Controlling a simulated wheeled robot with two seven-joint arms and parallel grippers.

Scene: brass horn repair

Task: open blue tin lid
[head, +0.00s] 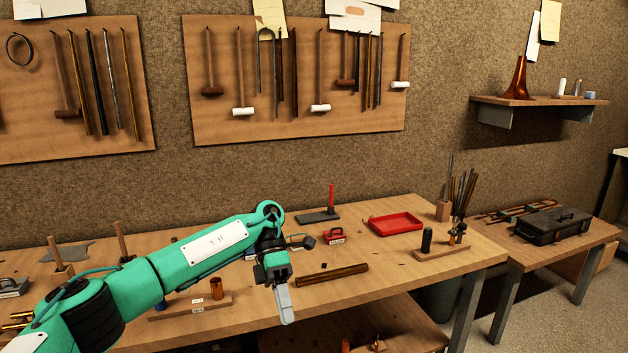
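A small blue object (161,304) shows on a labelled wooden strip on the workbench, mostly hidden behind my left forearm. It may be the blue tin, but I cannot make out a lid. My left gripper (284,304) hangs pointing down over the front part of the bench, to the right of the blue object and apart from it. Its grey fingers are seen side-on and overlap, so the gap between them does not show. I see nothing held in it. My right gripper is out of view.
A copper cup (216,288) stands on the wooden strip (190,307). A dark brown rod (332,274) lies right of my gripper. Behind it are a red-handled tool (331,198), a small red box (334,236) and a red tray (396,224). The bench (420,277) has clear room at front right.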

